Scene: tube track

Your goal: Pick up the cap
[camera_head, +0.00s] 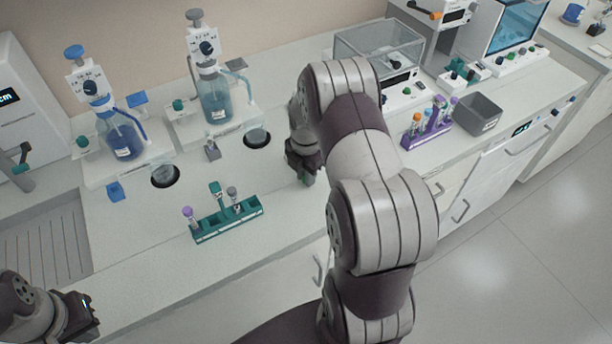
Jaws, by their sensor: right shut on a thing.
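My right gripper (304,177) is over the bench, pointing down, right of the teal rack. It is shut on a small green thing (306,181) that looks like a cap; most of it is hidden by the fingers. The teal rack (240,225) holds a purple-capped tube (189,214), a green-capped tube (215,190) and a grey-capped tube (233,194). My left gripper (88,312) is at the lower left, near the bench's front edge, away from the rack. I cannot tell whether its jaws are open.
Two dispenser bottles, one blue (120,135) and one pale (214,100), stand at the back with round dark-rimmed wells before them. A purple rack (427,132) with several tubes and a grey bin (479,115) stand at the right. A sink drainboard (45,240) is at the left.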

